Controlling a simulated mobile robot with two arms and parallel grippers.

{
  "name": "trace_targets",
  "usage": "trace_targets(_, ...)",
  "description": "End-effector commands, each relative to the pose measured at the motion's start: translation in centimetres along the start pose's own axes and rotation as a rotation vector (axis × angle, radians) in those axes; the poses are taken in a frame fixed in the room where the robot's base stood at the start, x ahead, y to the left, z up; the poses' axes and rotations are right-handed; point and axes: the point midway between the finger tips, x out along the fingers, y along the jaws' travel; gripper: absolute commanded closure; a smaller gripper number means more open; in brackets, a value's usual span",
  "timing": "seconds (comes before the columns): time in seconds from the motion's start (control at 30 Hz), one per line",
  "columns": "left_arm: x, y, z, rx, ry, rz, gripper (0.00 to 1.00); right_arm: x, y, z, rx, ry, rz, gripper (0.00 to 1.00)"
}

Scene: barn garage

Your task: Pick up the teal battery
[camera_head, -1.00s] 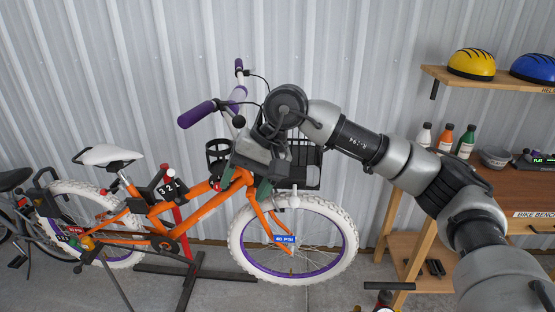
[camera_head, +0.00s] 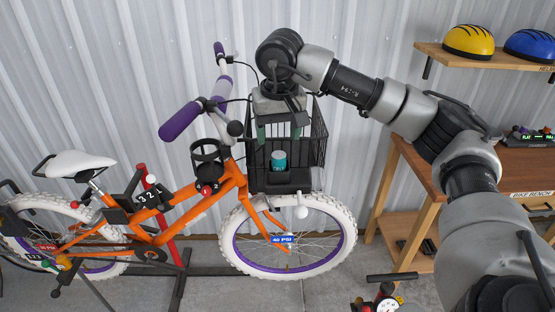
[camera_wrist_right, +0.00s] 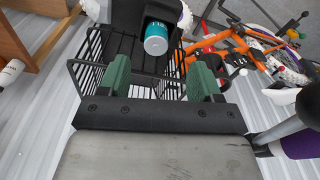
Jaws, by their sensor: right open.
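The teal battery (camera_head: 279,160), a short cylinder with a light top, stands in a black holder (camera_head: 280,180) at the front of the wire basket (camera_head: 316,140) on the orange bike. My right gripper (camera_head: 279,133) is open and empty over the basket, its green fingers pointing down, apart from the battery and above it in the head view. In the right wrist view the battery (camera_wrist_right: 156,38) shows beyond and between the open fingers (camera_wrist_right: 159,76). The battery's lower part is hidden by the holder. My left gripper is not in view.
The purple-gripped handlebar (camera_head: 180,122) stands left of the basket, and a black cup holder (camera_head: 207,152) is close by. The corrugated wall is behind. A wooden bench (camera_head: 450,165) and a shelf with helmets (camera_head: 469,41) are on the right.

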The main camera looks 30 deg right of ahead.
Motion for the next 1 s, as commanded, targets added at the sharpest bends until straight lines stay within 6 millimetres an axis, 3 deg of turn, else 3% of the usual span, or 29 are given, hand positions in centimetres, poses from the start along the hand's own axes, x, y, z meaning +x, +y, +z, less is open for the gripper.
trace_targets(0.17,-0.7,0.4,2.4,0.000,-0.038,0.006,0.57,1.5,0.0,0.0,-0.001,-0.001,0.000,0.36)
trace_targets(0.27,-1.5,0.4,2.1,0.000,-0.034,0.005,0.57,2.2,0.3,0.0,0.000,-0.003,0.001,0.36)
trace_targets(0.53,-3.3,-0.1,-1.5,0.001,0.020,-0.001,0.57,6.0,0.7,-0.1,-0.001,-0.002,-0.001,0.36)
trace_targets(0.83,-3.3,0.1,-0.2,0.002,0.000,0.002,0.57,6.7,0.7,-0.1,-0.001,0.001,-0.002,0.36)
trace_targets(1.0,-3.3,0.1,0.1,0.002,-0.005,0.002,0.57,6.7,0.7,-0.1,0.000,0.000,-0.002,0.62)
